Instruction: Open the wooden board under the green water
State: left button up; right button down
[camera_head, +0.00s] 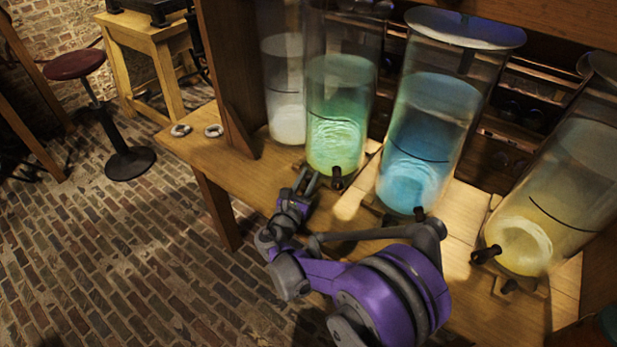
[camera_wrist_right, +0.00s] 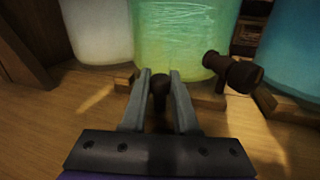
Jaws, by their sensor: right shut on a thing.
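The jar of green water (camera_head: 337,118) stands on the wooden table, second from the left, and also shows in the right wrist view (camera_wrist_right: 183,35). A low wooden board (camera_wrist_right: 203,98) shows under it, with a small dark knob (camera_wrist_right: 160,82) at its front. My right gripper (camera_head: 309,178) is low in front of the green jar. In the right wrist view its fingers (camera_wrist_right: 160,88) are shut on the dark knob, below and left of the jar's dark tap (camera_wrist_right: 232,72). My left gripper is not in view.
A clear jar (camera_head: 287,85) stands left of the green one; blue (camera_head: 428,135) and yellow (camera_head: 560,190) jars stand to its right, each with a dark tap. Two small rings (camera_head: 197,130) lie at the table's left end. A red-topped stool (camera_head: 75,65) stands on the brick floor.

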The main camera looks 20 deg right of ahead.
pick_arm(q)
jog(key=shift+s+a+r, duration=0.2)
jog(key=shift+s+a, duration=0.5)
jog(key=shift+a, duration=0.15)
pick_arm(e)
jog(key=s+a, duration=1.5)
jog(key=a, duration=0.4)
jog(key=shift+s+a, duration=0.3)
jog(key=shift+a, duration=0.1)
jog(key=c, duration=0.7)
grip_release()
